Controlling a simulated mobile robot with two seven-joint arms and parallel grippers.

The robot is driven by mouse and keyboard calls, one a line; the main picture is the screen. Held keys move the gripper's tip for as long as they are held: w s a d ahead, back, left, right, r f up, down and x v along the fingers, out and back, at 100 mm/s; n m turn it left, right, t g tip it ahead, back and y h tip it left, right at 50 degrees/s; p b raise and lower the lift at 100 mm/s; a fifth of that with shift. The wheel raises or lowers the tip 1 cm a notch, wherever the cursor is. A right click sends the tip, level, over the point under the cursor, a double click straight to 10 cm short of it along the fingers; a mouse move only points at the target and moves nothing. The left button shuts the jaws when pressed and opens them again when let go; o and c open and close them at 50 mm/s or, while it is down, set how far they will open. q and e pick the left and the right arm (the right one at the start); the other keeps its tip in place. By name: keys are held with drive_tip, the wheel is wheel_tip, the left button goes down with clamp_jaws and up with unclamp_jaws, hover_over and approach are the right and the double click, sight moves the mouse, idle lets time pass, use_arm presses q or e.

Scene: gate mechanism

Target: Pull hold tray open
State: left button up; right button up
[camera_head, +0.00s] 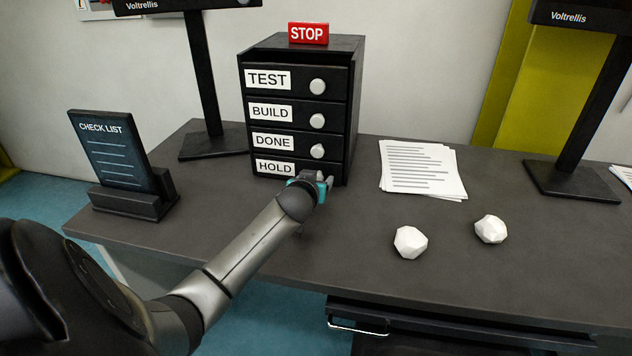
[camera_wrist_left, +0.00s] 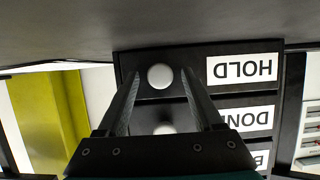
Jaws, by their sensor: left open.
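The hold tray (camera_head: 275,167) is the lowest drawer of a black drawer unit (camera_head: 354,110) on the desk. It looks closed, flush with the drawers above. My left gripper (camera_head: 322,180) is in front of its right part and hides its knob in the head view. In the left wrist view, which is upside down, the hold tray (camera_wrist_left: 196,82) shows its label and its round white knob (camera_wrist_left: 160,76). The open left gripper (camera_wrist_left: 158,88) has one finger on each side of the knob in that picture. I cannot tell whether the fingers touch it. My right gripper is not in view.
The drawers above read TEST, BUILD and DONE, with a red STOP sign (camera_head: 308,33) on top. A checklist stand (camera_head: 115,155) is at left. Papers (camera_head: 421,168) and two white faceted lumps (camera_head: 410,242) (camera_head: 491,229) lie at right. Monitor stands (camera_head: 213,145) (camera_head: 572,183) stand behind.

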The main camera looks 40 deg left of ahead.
use_arm(q)
drive_tip(key=shift+c, duration=0.4)
clamp_jaws()
idle(1.1)
